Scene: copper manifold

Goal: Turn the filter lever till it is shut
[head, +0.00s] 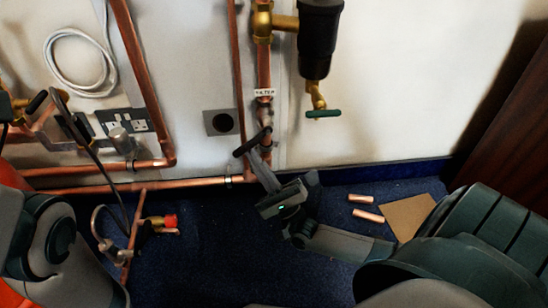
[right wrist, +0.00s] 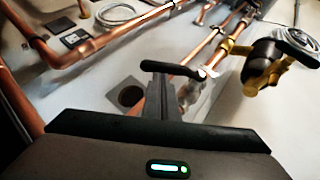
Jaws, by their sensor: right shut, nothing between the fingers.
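The filter lever (head: 247,146) is a black bar handle on the vertical copper pipe, below a small white label (head: 265,92) that seems to read FILTER. It slants across the pipe. In the right wrist view the lever (right wrist: 168,68) shows as a black bar just beyond my fingertips. My right gripper (head: 259,160) is shut and empty, its fingertips right at the lever from below; I cannot tell whether they touch. In the right wrist view the closed fingers (right wrist: 156,95) point at the lever's middle. The valve body is partly hidden behind the lever. My left gripper is not clearly seen.
A black canister (head: 318,40) with a green-handled tap (head: 322,113) hangs right of the pipe. A grey square outlet (head: 220,122) is left of it. Copper pieces (head: 367,215) and a brown sheet (head: 408,214) lie on the blue floor. Copper pipes run at left.

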